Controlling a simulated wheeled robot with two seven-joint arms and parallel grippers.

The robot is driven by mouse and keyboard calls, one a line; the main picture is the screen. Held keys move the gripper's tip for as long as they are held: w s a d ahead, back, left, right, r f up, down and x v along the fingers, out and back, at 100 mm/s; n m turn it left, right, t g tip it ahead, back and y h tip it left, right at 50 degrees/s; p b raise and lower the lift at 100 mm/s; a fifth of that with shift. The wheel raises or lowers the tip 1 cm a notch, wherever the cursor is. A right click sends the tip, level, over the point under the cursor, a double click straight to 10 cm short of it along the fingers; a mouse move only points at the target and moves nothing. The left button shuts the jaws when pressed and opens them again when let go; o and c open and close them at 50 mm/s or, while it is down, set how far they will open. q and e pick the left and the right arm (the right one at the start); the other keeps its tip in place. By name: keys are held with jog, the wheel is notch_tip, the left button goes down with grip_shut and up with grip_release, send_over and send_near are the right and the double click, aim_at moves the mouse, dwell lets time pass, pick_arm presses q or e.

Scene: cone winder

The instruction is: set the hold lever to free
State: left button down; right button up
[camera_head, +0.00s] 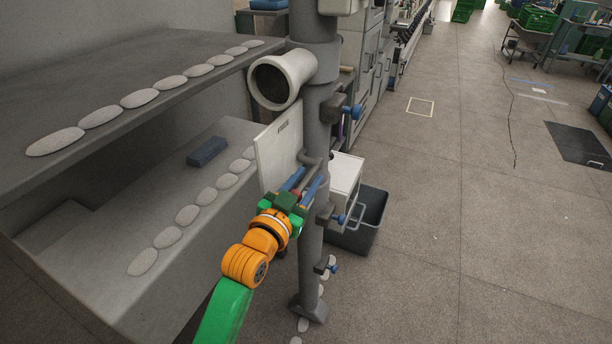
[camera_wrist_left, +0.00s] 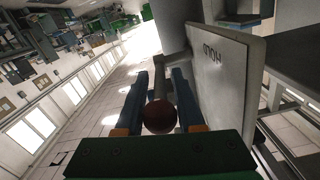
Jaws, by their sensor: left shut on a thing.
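The hold lever shows in the left wrist view as a dark red round knob (camera_wrist_left: 159,116) between my left gripper's two blue fingers. My left gripper (camera_head: 303,182) is shut on the knob beside the grey post. In the head view the knob is mostly hidden by the gripper. A pale plate (camera_head: 276,152) stands just left of the gripper; in the left wrist view this plate (camera_wrist_left: 230,85) carries the word HOLD, seen upside down. I cannot read the lever's position. My right gripper is in neither view.
The grey post (camera_head: 312,235) carries a pale round duct opening (camera_head: 273,82) above the plate and several blue-tipped clamps. A dark bin (camera_head: 366,220) and a white box (camera_head: 345,174) stand behind it. Grey shelves (camera_head: 190,140) with pale oval pads fill the left. The floor at right is open.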

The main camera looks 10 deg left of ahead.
aim_at(317, 163)
pick_arm(q)
notch_tip(317, 163, up, 3)
jog(key=g+p, duration=0.1)
jog(key=p, duration=0.3)
jog(key=g+p, duration=0.1)
jog(key=p, duration=0.2)
jog(key=shift+w+f+g+y+p, duration=0.1)
jog(key=shift+f+g+y+p, duration=0.1)
jog(key=shift+g+y+p, duration=0.2)
jog(key=shift+w+g+p, duration=0.15)
jog(key=shift+g+p, duration=0.15)
jog(key=shift+g, duration=0.2)
jog(key=shift+w+d+r+g+y, duration=0.15)
jog(key=shift+r+g+y, duration=0.15)
jog(key=shift+g, duration=0.35)
jog(key=shift+w+d+r+g+y, duration=0.1)
jog(key=shift+w+r+g+y, duration=0.15)
jog(key=shift+g, duration=0.4)
jog(key=shift+s, duration=0.1)
jog(key=c, duration=0.8)
grip_release()
jog(key=shift+c, duration=0.2)
jog(key=shift+b+v, duration=0.65)
jog(key=shift+v, duration=2.85)
